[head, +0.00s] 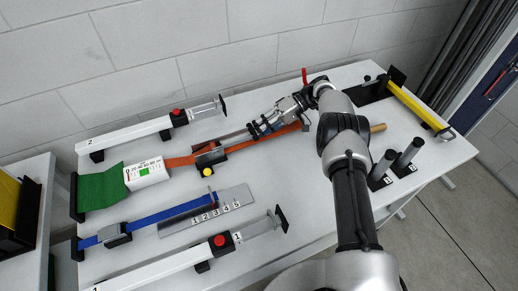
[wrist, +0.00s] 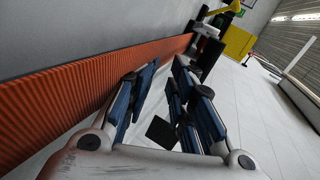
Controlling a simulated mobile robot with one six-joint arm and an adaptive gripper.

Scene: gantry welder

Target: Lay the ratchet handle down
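An orange strap (head: 240,145) runs along the back half of the table, with a dark ratchet (head: 211,157) on it. A dark, narrow bar (head: 232,138), perhaps the ratchet handle, extends from near the ratchet toward my gripper (head: 254,131); its exact pose is unclear. My gripper is right of the ratchet, beside the orange strap. In the wrist view, the ribbed orange strap (wrist: 60,100) passes left of my gripper (wrist: 166,66). Its blue-padded fingers are apart, with nothing clearly held. A small black square (wrist: 161,131) shows between them; I cannot tell what it is.
A white gauge box (head: 146,173) and green cloth (head: 101,188) lie left. A blue strap (head: 165,215), a numbered plate (head: 235,205) and two white clamp bars (head: 130,134) (head: 170,265) flank the area. Black posts (head: 406,155) and a yellow bar (head: 415,105) stand right.

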